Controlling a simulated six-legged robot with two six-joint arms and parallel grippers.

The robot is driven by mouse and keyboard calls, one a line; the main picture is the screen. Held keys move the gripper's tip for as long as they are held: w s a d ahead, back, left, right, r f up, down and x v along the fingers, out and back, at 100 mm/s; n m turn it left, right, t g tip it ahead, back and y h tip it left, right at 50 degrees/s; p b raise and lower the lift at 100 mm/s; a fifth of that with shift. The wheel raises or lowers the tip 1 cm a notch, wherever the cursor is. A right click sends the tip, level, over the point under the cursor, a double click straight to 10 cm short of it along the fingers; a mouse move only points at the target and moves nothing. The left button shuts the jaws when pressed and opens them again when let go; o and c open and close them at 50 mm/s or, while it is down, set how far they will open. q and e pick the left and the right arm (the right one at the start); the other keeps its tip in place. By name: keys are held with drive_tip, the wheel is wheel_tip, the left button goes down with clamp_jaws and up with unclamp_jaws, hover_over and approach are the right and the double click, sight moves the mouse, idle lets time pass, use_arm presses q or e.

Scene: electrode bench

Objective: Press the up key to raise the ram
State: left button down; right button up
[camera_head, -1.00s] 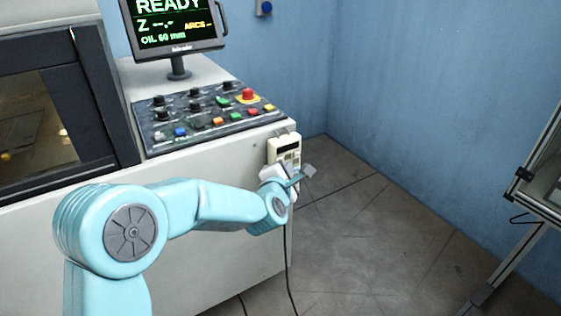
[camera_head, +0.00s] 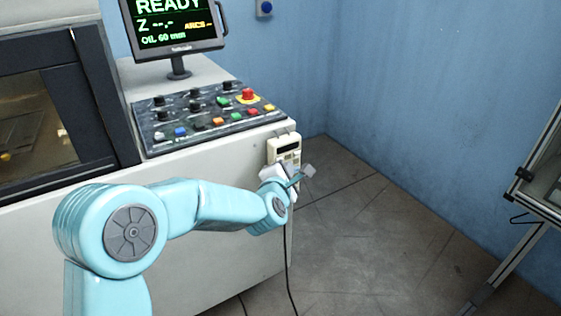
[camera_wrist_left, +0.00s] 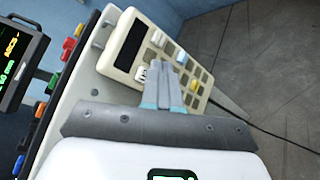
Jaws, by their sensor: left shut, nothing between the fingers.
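A cream handheld pendant (camera_head: 284,148) with a dark display hangs on the machine's right front corner. In the left wrist view the pendant (camera_wrist_left: 117,67) shows tilted, with rows of small keys, among them pale keys (camera_wrist_left: 158,38) and a yellow key (camera_wrist_left: 195,86). My left gripper (camera_head: 301,174) is shut and empty at the pendant's key area. In the left wrist view its fingertips (camera_wrist_left: 166,66) lie over the keys beside a white key with a dark mark (camera_wrist_left: 141,74). The fingers hide some keys; I cannot tell whether they touch one. My right gripper is not in view.
The machine's sloped control panel (camera_head: 158,139) has several knobs, coloured buttons and a red stop button (camera_head: 248,93). A monitor (camera_head: 180,48) above it reads READY. A dark-framed window (camera_head: 92,85) is at left. Floor (camera_head: 370,220) is clear to the right, before a metal-framed stand (camera_head: 530,190).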

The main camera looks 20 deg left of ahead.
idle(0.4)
use_arm(q)
drive_tip(key=shift+w+a+b, duration=0.3)
drive_tip(key=shift+a+b, duration=0.05)
drive_tip(key=shift+b, duration=0.05)
